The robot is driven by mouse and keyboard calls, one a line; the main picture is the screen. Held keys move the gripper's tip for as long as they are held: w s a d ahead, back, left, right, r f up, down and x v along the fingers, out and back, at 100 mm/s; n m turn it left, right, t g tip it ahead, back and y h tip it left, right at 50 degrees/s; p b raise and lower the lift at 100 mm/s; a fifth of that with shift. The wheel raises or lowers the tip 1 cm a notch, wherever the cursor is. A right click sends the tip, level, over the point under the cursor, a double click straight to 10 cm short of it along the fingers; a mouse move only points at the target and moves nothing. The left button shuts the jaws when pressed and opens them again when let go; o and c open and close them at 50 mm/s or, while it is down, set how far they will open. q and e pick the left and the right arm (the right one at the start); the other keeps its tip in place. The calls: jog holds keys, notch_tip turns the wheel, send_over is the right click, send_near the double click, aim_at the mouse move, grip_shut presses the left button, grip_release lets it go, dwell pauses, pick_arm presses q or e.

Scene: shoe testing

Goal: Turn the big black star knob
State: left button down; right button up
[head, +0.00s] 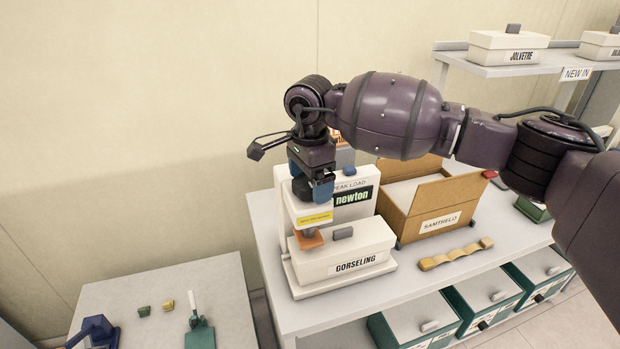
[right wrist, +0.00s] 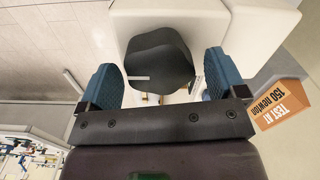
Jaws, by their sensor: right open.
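The big black star knob (right wrist: 158,62) sits on top of the white testing machine (head: 284,185). In the right wrist view it lies between the two blue fingers of my right gripper (right wrist: 160,76), with a gap on each side. In the head view my right gripper (head: 309,188) points down over the top of the machine, and its fingers largely hide the knob. The right gripper is open around the knob. My left gripper is not in view.
A white GORSELING box (head: 345,262) stands on the machine's base. An orange test card (right wrist: 280,103) shows beside the machine. A lower table (head: 160,295) holds small tools.

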jog(key=shift+c, duration=0.3)
jog(key=c, duration=0.7)
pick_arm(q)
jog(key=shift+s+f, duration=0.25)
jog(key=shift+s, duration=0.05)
pick_arm(e)
jog(key=shift+c, duration=0.8)
jog(key=shift+m, duration=0.3)
